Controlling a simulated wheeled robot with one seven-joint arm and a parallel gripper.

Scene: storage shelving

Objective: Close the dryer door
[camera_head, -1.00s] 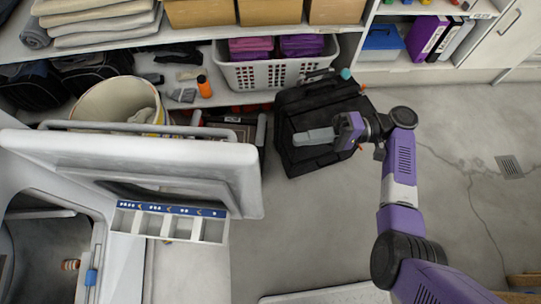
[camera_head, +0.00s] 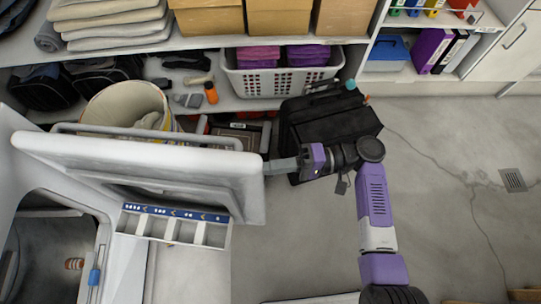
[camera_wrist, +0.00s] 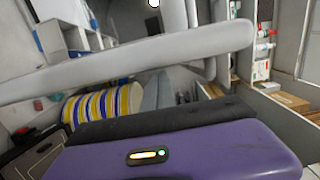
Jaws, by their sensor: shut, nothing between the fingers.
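The white dryer door (camera_head: 150,165) stands wide open, swung out from the dryer (camera_head: 25,190) at the left. The dryer's round opening (camera_head: 45,255) is uncovered, and a small striped item (camera_head: 74,264) shows there. My gripper (camera_head: 282,166) is shut and empty, pointing left at the door's free right edge. Its tip looks to be at that edge; I cannot tell whether it touches.
A pulled-out drawer with compartments (camera_head: 175,227) juts out below the door. A bucket (camera_head: 125,107) stands behind the door. A black case (camera_head: 325,120) lies on the floor behind my gripper. A white basket (camera_head: 282,72) sits on the shelf. Floor right of my arm is clear.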

